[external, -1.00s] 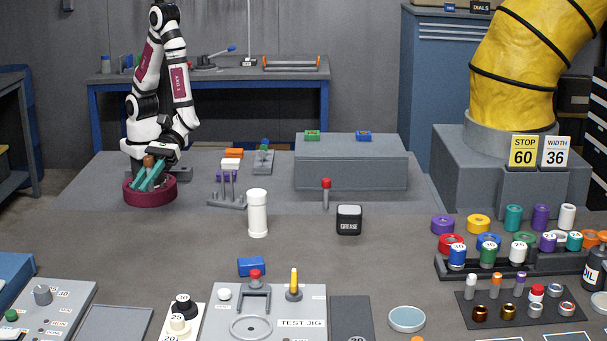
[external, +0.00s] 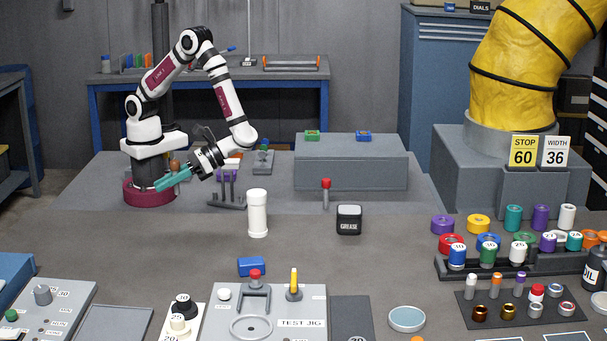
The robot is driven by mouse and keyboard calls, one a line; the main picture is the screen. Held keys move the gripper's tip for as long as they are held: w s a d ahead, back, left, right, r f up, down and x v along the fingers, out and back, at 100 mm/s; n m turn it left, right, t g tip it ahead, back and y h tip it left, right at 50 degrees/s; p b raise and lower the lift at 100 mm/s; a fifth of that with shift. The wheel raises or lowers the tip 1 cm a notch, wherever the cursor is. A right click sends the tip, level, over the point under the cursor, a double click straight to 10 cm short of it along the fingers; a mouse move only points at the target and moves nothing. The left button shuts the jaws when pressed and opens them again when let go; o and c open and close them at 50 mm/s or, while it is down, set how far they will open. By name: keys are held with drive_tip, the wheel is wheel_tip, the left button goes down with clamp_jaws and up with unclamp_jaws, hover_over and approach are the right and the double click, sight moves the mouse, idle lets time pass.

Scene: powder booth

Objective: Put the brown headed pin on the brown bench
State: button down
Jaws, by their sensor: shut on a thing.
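My gripper (external: 173,180) has teal fingers and points left and slightly down, in front of my own base. It is shut on the brown headed pin. The pin's brown head (external: 175,166) shows just above the fingers; its shank is hidden or too small to make out. No clearly brown bench stands out; the large work surface (external: 200,250) in front is grey-brown, and the bench at the back (external: 215,76) has a grey top and blue legs.
A white cylinder (external: 257,213), a grease tin (external: 349,220) and a red-headed grey pin (external: 326,193) stand right of my gripper. A grey post stand (external: 227,200) is close by. A grey block (external: 350,165) stands further right. The surface left of the white cylinder is clear.

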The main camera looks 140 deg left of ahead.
drive_tip(key=w+a+f+m+g+y, duration=0.2)
drive_tip(key=w+a+m+g+y, duration=0.15)
drive_tip(key=a+m+y, duration=0.7)
drive_tip(key=w+a+f+m+g+y, duration=0.35)
drive_tip(key=a+m+y, duration=0.35)
drive_tip(key=a, duration=0.7)
drive_tip(key=w+a+r+m+t+y, duration=0.3)
drive_tip(key=w+a+r+m+t, duration=0.4)
drive_tip(key=w+a+m+t, duration=0.4)
drive_tip(key=w+a+r+m+t+y, duration=0.3)
drive_tip(key=w+a+r+m+t, duration=0.5)
drive_tip(key=a+m, duration=0.4)
drive_tip(key=n+t, duration=0.1)
drive_tip(key=n, duration=0.1)
hover_over(393, 202)
drive_tip(key=shift+m, duration=0.25)
wheel_tip(393, 202, down, 18)
drive_tip(key=shift+d+r, duration=0.1)
wheel_tip(393, 202, down, 4)
drive_tip(key=shift+f, duration=0.1)
drive_tip(key=shift+f, duration=0.1)
